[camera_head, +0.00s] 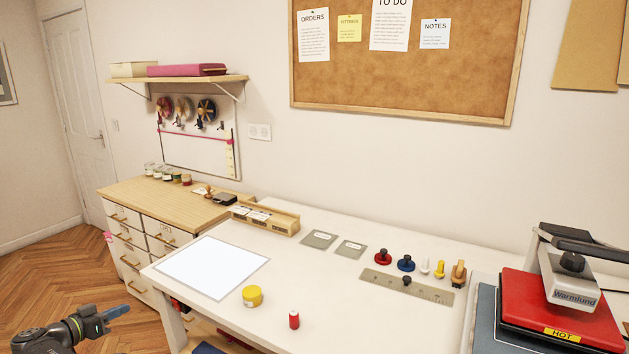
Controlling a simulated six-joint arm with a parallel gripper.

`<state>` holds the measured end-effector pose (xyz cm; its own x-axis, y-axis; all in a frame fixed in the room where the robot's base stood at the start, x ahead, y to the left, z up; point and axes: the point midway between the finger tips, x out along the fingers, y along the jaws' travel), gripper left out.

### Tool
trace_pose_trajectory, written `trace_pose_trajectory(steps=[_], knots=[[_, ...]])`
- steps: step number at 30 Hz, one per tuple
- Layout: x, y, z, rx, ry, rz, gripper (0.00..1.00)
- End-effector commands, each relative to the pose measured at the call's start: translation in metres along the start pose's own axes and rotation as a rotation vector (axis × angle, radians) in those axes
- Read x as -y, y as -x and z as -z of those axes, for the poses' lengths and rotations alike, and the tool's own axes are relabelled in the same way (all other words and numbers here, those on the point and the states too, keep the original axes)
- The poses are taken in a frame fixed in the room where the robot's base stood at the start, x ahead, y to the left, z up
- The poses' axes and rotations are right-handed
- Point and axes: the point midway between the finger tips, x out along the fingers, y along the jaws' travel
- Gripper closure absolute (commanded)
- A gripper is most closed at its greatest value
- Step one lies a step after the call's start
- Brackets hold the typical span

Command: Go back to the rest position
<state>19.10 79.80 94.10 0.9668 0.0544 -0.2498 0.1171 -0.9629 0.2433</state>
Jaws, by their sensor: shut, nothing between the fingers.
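My gripper (117,312) is at the lower left of the head view, over the wooden floor and left of the white table (340,290). Its fingers are together, point to the right, and hold nothing. It is clear of the table and touches nothing that I can see. Part of my arm shows behind it at the bottom left corner.
On the table are a white glowing panel (212,266), a yellow round container (252,296), a small red spool (294,320), a ruler (385,285) and a red heat press (560,310) marked hot. White drawers (128,250) stand behind my gripper. The floor (50,285) is open.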

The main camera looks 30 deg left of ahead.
Motion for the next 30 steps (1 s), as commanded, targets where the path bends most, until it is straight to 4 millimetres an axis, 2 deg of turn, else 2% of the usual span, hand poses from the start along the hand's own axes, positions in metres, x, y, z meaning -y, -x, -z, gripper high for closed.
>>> trace_pose_trajectory(steps=[9,15,27,30], knots=[[0.009,0.033,0.002,0.175,-0.187,-0.013,1.00],[0.013,0.048,0.001,0.248,-0.252,-0.016,1.00],[0.013,0.053,0.001,0.273,-0.271,-0.018,1.00],[0.013,0.053,0.001,0.272,-0.271,-0.018,0.82]])
